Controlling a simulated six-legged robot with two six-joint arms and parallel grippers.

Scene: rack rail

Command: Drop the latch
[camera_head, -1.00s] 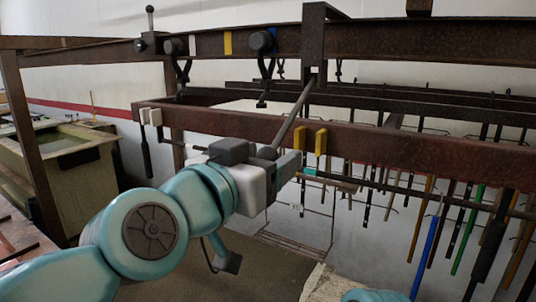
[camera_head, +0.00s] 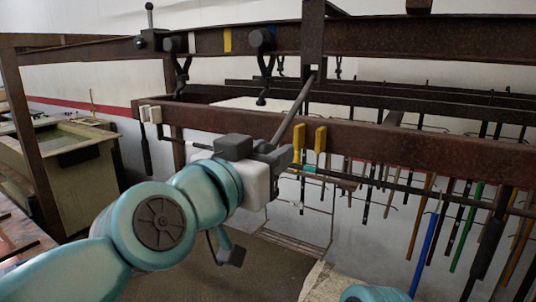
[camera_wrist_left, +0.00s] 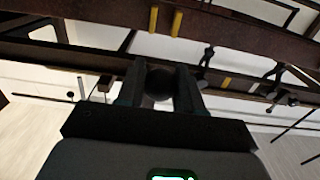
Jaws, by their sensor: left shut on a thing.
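A grey slanted bar (camera_head: 293,108), which looks like the latch lever, runs down and left from a dark upright bracket (camera_head: 314,45) on the upper rail. My left gripper (camera_head: 275,152) is at the bar's lower end, just in front of the rusty lower rail. It is shut on that end, which the fingers partly hide. In the left wrist view, a dark round end (camera_wrist_left: 159,84) sits between the two fingers of my left gripper (camera_wrist_left: 159,88). My right gripper is not in view.
Two yellow tabs (camera_head: 321,139) stand on the lower rail (camera_head: 400,142), just right of my left gripper. Dark hooks (camera_head: 265,75) hang from the upper rail (camera_head: 420,40). Several coloured rods (camera_head: 428,250) hang at the right. A greenish tank (camera_head: 60,165) stands at the left.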

